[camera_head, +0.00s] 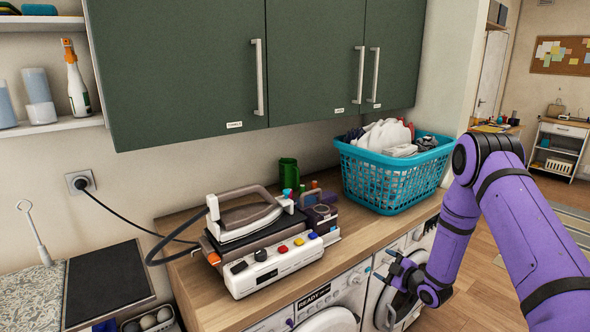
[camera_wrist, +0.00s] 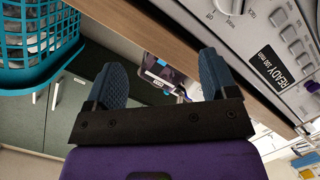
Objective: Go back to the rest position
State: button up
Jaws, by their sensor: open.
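My gripper (camera_head: 392,268) is at the end of my purple arm, at the lower right in the head view, in front of the washing machines below the counter edge. In the wrist view, my gripper (camera_wrist: 163,80) shows two blue-grey fingers spread wide apart with nothing between them. The wrist view looks tilted, with the counter edge and a machine panel reading "READY" beyond the fingers. My gripper holds nothing.
A wooden counter (camera_head: 190,292) carries an iron station (camera_head: 275,268), a green mug (camera_head: 288,172) and a turquoise laundry basket (camera_head: 390,180) full of clothes. White washing machines (camera_head: 345,288) stand under it. Green cabinets (camera_head: 180,65) hang above. Open floor (camera_head: 475,290) lies at right.

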notch_tip(320, 180, up, 20)
jog(key=d+m+g+h, duration=0.1)
jog(key=d+m+h, duration=0.1)
jog(key=m+h, duration=0.25)
jog(key=s+d+r+m+g+h, duration=0.1)
jog(key=s+r+m+h, duration=0.1)
jog(key=s+r, duration=0.35)
jog(key=s+r+m+g+h, duration=0.1)
jog(key=s+r, duration=0.2)
jog(key=r, duration=0.5)
jog(key=s+r+m+g+h, duration=0.15)
jog(key=s+r+m, duration=0.45)
jog(key=s, duration=1)
jog(key=s+a+r+m+g, duration=0.1)
jog(key=s+r+g, duration=0.1)
jog(key=s, duration=0.8)
jog(key=s+a+r+m+g+y, duration=0.1)
jog(key=s+a+g, duration=0.1)
jog(key=s, duration=0.9)
jog(key=shift+a+r, duration=0.15)
jog(key=shift+r, duration=0.25)
jog(key=shift+w, duration=0.15)
